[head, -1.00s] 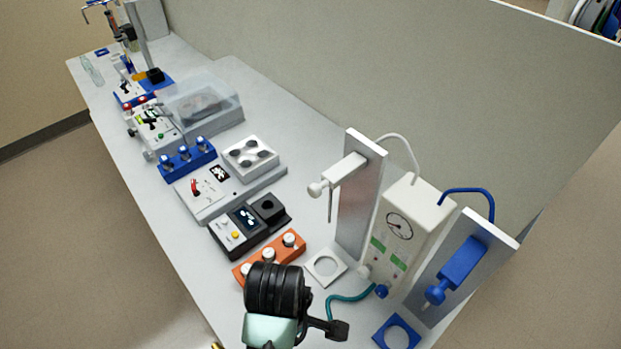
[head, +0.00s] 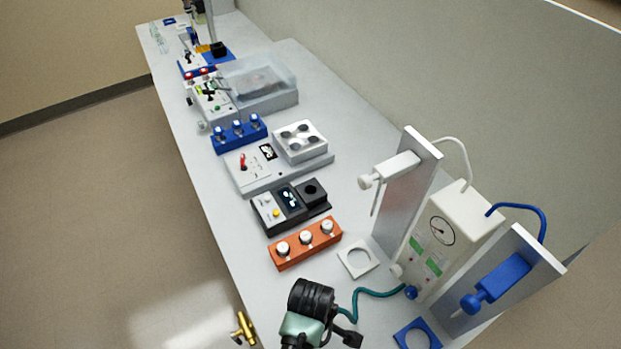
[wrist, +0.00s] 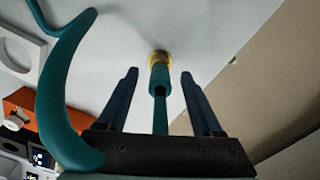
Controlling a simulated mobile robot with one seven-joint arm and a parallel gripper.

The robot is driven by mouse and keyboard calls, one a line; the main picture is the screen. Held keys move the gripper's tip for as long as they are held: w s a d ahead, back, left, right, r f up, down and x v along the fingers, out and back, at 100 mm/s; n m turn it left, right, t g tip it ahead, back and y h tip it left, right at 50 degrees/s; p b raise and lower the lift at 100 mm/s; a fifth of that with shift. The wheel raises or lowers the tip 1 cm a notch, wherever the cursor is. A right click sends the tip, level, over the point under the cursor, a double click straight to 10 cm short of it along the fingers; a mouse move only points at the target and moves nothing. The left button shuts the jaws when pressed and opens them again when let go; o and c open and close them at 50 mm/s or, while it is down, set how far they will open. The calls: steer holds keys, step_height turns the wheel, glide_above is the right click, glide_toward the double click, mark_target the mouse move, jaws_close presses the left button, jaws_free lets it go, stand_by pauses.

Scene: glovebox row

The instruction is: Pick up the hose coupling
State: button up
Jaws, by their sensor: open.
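The hose coupling (wrist: 160,78) shows in the wrist view as a teal sleeve with a brass end, with a thin teal stem running from it toward my gripper's base. My gripper (wrist: 159,74) is open. Its two dark fingers lie to the left and right of the coupling in the picture, with a gap on each side. I cannot tell how far the fingertips reach along it in depth. In the head view my wrist hides the coupling and the fingers. A teal hose (head: 375,292) runs there from the pale gauge box (head: 440,235) toward my wrist.
A brass fitting (head: 243,328) sits at the bench's front edge. An orange block with white knobs (head: 305,243), a white ring plate (head: 357,260) and a blue ring plate (head: 416,334) are near my arm. Upright metal panels (head: 405,195) flank the gauge box. Floor lies open at left.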

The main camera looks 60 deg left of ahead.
steer(key=shift+f, duration=0.45)
jaws_close()
